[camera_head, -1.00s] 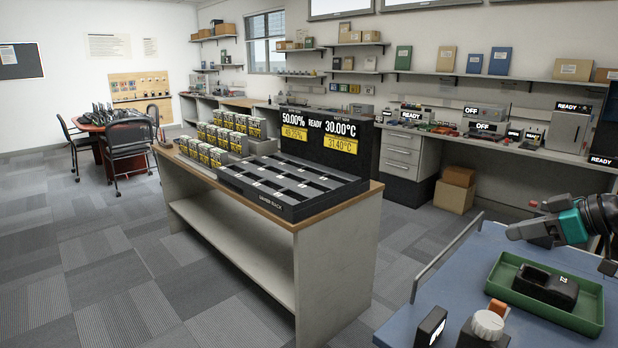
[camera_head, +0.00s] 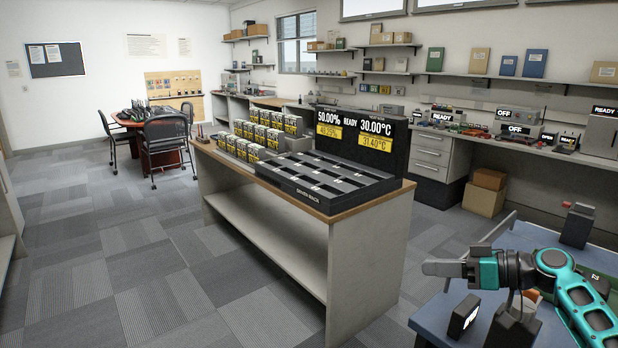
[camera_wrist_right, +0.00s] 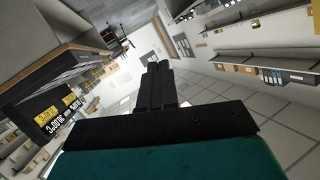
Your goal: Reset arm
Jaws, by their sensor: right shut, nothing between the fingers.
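My right gripper (camera_head: 440,268) is at the lower right of the head view, on a teal and black arm. It points left, above the blue bench (camera_head: 437,312) and its near-left edge. Its fingers are shut with nothing between them. In the right wrist view the closed dark fingers (camera_wrist_right: 158,85) stand up from the black gripper body, with open air around them. My left gripper is not in view. The arm hides much of the bench top, where a green tray showed earlier.
A wooden-topped island (camera_head: 340,212) carries a dark drying rack (camera_head: 318,182), rows of yellow-labelled boxes (camera_head: 262,138) and a display panel (camera_head: 350,135). A small black device (camera_head: 463,317) stands on the bench near the gripper. Open carpet (camera_head: 130,260) lies to the left.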

